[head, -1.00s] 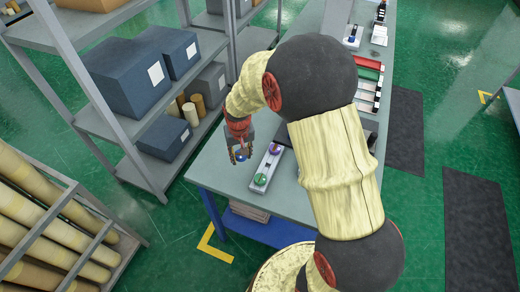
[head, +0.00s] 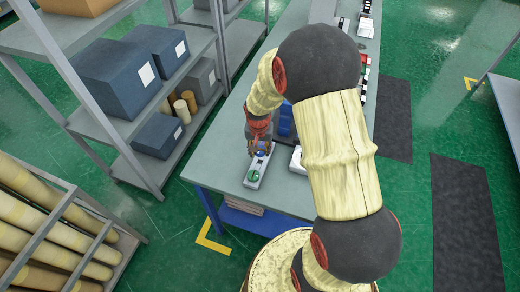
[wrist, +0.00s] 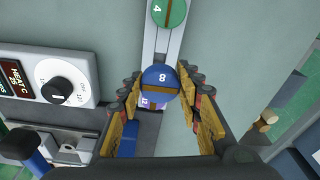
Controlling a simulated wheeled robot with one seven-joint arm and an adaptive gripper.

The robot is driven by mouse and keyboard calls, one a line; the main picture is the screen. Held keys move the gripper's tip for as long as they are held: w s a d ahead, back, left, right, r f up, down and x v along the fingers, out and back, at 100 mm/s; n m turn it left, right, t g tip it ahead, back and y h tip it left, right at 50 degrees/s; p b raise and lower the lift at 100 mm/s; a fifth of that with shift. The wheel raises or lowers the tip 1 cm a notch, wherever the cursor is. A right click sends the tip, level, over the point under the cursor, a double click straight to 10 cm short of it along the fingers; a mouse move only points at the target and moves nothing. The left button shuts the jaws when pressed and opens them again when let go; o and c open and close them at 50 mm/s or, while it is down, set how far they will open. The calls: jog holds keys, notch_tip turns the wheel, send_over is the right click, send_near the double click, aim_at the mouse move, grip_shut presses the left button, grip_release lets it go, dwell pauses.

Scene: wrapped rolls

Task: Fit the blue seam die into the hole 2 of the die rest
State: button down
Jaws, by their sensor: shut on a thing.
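The blue seam die (wrist: 160,76), a round piece marked 8, is between the fingers of my gripper (wrist: 165,88) in the wrist view. My gripper (head: 259,146) is shut on it over the die rest (head: 249,184), a pale narrow bar near the table's front end. The bar also shows in the wrist view (wrist: 163,45). A green die (wrist: 170,10) marked 4 sits at one end of the rest. A purple die (wrist: 152,103) is partly hidden behind the blue one. The blue die covers the rest's middle; I cannot tell whether it touches the rest.
A white panel with a knob and red display (wrist: 50,78) stands left of the rest in the wrist view. Shelves with dark boxes (head: 120,75) stand left of the table (head: 229,160). Table surface left of the rest is clear.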

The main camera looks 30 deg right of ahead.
jog(key=shift+f+b, duration=1.55)
jog(key=shift+f, duration=0.85)
jog(key=shift+f, duration=0.2)
jog(key=shift+f+b, duration=0.15)
jog(key=shift+b, duration=0.15)
jog(key=c, duration=1.2)
grip_release()
jog(key=shift+o, duration=0.2)
jog(key=shift+f, duration=0.1)
jog(key=r, duration=0.8)
jog(key=s+a+r, duration=0.1)
jog(key=r, duration=0.3)
